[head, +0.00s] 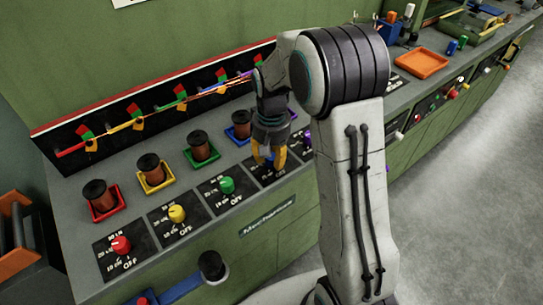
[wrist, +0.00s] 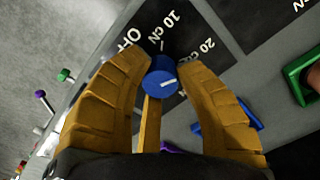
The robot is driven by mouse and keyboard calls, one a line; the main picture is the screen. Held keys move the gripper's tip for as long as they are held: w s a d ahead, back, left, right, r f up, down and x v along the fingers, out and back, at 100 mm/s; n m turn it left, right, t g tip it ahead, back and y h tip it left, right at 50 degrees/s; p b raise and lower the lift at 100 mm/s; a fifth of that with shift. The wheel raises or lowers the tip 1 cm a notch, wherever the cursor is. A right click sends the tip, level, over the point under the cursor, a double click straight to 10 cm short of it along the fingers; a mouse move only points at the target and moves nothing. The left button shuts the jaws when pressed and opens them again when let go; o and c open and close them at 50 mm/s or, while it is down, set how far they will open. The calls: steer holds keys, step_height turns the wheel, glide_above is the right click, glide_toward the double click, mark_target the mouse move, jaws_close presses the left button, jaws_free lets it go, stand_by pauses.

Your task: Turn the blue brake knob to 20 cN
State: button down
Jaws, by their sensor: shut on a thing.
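The blue brake knob (wrist: 160,78) sits between the yellow fingers of my gripper (wrist: 163,75) in the wrist view, with a finger against each side. Its white pointer line faces right in the picture. The dark dial plate (wrist: 185,30) carries the labels OFF, 10 cN and 20 cN; 20 cN lies up and right of the knob. I cannot tell exactly which mark the pointer meets. In the head view my gripper (head: 270,158) points down over the blue knob's plate and hides most of the knob.
Green (head: 227,185), yellow (head: 177,213) and red (head: 121,244) knobs stand left along the console, with purple (head: 308,141) to the right. Copper spools in coloured trays stand behind. A dark round-topped post (head: 211,265) is at the front. Open floor lies right.

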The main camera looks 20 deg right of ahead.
steer(key=shift+s+f, duration=0.2)
steer(key=shift+s, duration=0.05)
steer(key=c, duration=0.8)
jaws_free()
steer(key=shift+w+r, duration=0.1)
steer(key=shift+w+r, duration=0.1)
steer(key=shift+r, duration=0.5)
step_height(320, 180, up, 11)
steer(key=shift+f, duration=0.1)
